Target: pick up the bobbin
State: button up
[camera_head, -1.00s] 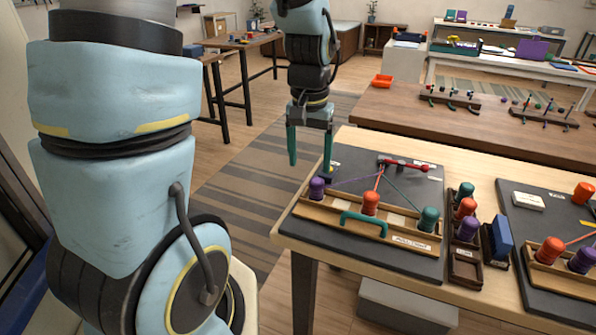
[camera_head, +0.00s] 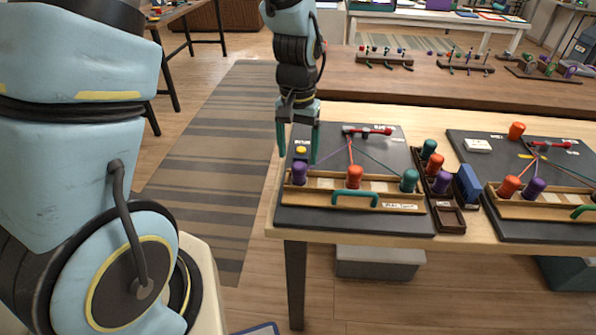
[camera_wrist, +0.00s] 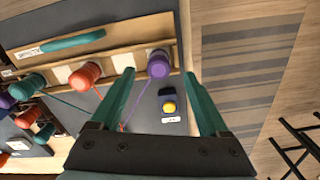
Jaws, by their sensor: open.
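Three upright bobbins stand in a wooden rack (camera_head: 315,206) on a dark board: a purple bobbin (camera_head: 299,173) at the left, a red-orange bobbin (camera_head: 354,176) in the middle and a teal bobbin (camera_head: 409,180) at the right. Cords run from them to a red-tipped bar (camera_head: 367,131) at the back. My gripper (camera_head: 298,152) is open and empty, pointing down over the board's left end. In the wrist view, the purple bobbin (camera_wrist: 158,66) shows between my fingertips (camera_wrist: 159,75), apart from both. The gap in height is hard to tell.
A yellow button (camera_head: 301,150) sits behind the purple bobbin. A teal handle (camera_head: 355,197) is on the rack's front. A dark tray (camera_head: 447,217) of spare bobbins and a blue block (camera_head: 467,184) stand to the right, before a second board. Open floor lies left.

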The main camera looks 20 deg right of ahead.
aim_at(299, 165)
jog(key=shift+d+f+p, duration=0.2)
jog(key=shift+f+p, duration=0.75)
jog(key=shift+f, duration=1.8)
grip_shut()
